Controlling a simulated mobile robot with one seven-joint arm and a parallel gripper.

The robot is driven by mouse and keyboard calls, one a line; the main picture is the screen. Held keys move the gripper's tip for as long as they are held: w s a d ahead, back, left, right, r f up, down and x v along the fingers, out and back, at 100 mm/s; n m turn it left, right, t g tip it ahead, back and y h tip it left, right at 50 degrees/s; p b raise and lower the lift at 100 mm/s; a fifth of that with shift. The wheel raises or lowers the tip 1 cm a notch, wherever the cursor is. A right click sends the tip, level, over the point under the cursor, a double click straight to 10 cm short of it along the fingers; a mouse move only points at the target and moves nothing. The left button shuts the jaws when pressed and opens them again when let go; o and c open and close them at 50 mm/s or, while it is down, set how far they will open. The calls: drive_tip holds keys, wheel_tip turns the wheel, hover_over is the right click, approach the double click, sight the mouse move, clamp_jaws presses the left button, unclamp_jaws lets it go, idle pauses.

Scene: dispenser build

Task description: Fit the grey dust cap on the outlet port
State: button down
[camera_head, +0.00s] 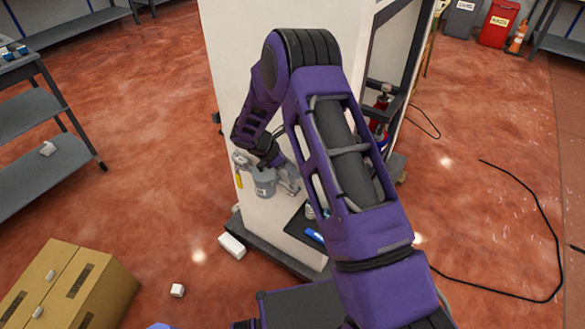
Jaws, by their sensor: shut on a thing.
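My gripper (266,179) is at the end of the purple arm, close in front of the white dispenser cabinet's (241,75) near face. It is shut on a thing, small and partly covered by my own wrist. The grey round shape there blends with the grey gripper parts, so I cannot make out the grey dust cap's outline. The outlet port cannot be made out; my gripper and arm cover part of the cabinet face. I cannot tell whether the held thing touches the cabinet.
A black tray (297,228) with a blue item (314,236) is low on the cabinet, partly behind my arm. Cardboard boxes (110,290) stand at lower left, grey shelving (40,150) at left. Small white blocks (177,290) and a black cable (548,235) lie on the red floor.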

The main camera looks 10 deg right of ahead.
drive_tip(key=shift+f+b, duration=0.9)
drive_tip(key=shift+f, duration=0.4)
drive_tip(key=shift+c, duration=1.8)
unclamp_jaws()
drive_tip(key=shift+r, duration=0.1)
drive_tip(key=shift+c, duration=1.1)
drive_tip(key=shift+o, duration=1)
drive_tip(key=shift+w, duration=0.1)
drive_tip(key=shift+r, duration=0.15)
